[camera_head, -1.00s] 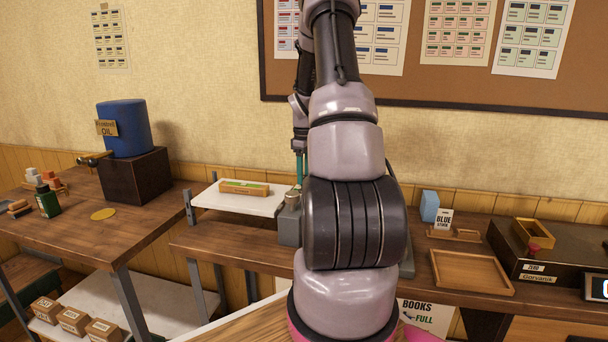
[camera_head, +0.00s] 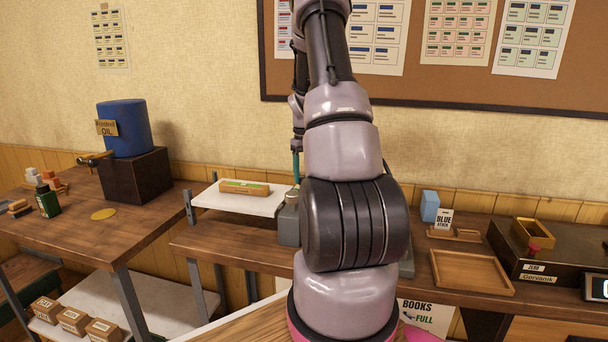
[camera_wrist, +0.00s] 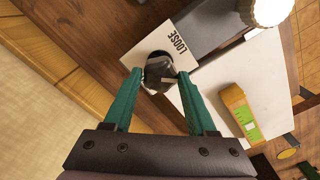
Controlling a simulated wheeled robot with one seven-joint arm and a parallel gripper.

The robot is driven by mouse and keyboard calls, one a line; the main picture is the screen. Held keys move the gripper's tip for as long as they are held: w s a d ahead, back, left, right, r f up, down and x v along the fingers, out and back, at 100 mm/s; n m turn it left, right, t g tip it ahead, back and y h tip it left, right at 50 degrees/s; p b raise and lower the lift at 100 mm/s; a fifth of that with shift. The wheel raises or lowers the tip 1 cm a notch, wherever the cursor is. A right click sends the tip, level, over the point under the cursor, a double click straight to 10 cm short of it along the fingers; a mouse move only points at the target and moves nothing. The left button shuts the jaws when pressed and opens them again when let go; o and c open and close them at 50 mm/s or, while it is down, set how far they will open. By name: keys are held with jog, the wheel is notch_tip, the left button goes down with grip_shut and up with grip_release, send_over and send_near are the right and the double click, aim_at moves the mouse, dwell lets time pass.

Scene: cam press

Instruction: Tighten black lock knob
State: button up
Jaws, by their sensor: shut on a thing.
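The black lock knob (camera_wrist: 158,69) sits in front of a white plate marked LOOSE (camera_wrist: 179,44) in the wrist view. My gripper (camera_wrist: 160,84) has its two teal fingers on either side of the knob, shut on it. In the head view my arm hides the knob and most of the grey press (camera_head: 289,222), and only a bit of one teal finger shows beside the arm.
A white shelf (camera_head: 236,205) left of the press carries a tan and green box (camera_head: 244,188). To the right lie an empty wooden tray (camera_head: 472,272), a blue block (camera_head: 429,205) and a dark case (camera_head: 545,265). A blue oil drum (camera_head: 124,128) stands far left.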

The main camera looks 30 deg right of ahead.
jog(key=m, duration=0.6)
jog(key=shift+m, duration=0.3)
jog(key=m, duration=0.5)
jog(key=shift+m, duration=0.4)
jog(key=o, duration=1.4)
notch_tip(320, 180, up, 11)
jog(key=shift+f, duration=0.15)
